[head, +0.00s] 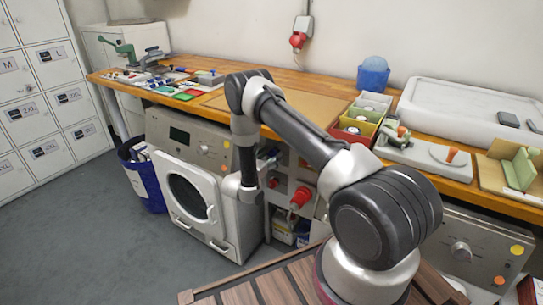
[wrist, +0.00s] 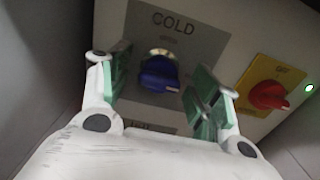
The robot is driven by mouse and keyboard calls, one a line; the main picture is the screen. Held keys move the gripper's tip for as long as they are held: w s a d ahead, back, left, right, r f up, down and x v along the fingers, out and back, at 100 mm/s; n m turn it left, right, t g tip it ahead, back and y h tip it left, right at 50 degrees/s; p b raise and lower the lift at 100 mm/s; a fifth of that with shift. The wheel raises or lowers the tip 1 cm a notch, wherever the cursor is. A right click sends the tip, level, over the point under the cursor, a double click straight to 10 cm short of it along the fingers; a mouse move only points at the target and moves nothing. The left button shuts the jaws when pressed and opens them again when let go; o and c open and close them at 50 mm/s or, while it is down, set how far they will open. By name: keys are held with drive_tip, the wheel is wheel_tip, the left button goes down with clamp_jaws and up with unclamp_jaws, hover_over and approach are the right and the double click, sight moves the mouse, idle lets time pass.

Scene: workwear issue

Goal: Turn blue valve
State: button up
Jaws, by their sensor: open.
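The blue valve (wrist: 158,74) is a dark blue knob on a grey panel under the label "COLD", in the upper middle of the wrist view. My gripper (wrist: 158,92) is open, with one green-padded finger to the left of the valve and the other to the right. The fingers look apart from the knob; how far they are in front of it I cannot tell. In the head view my arm reaches down at the front of the counter, and the valve cannot be made out behind it.
A red switch on a yellow plate (wrist: 268,94) is right of the valve. Grey floor lies open at lower left.

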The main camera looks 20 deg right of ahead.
drive_tip(key=shift+w+d, duration=0.2)
drive_tip(key=shift+d, duration=0.2)
drive_tip(key=c, duration=1.1)
drive_tip(key=shift+o, duration=0.2)
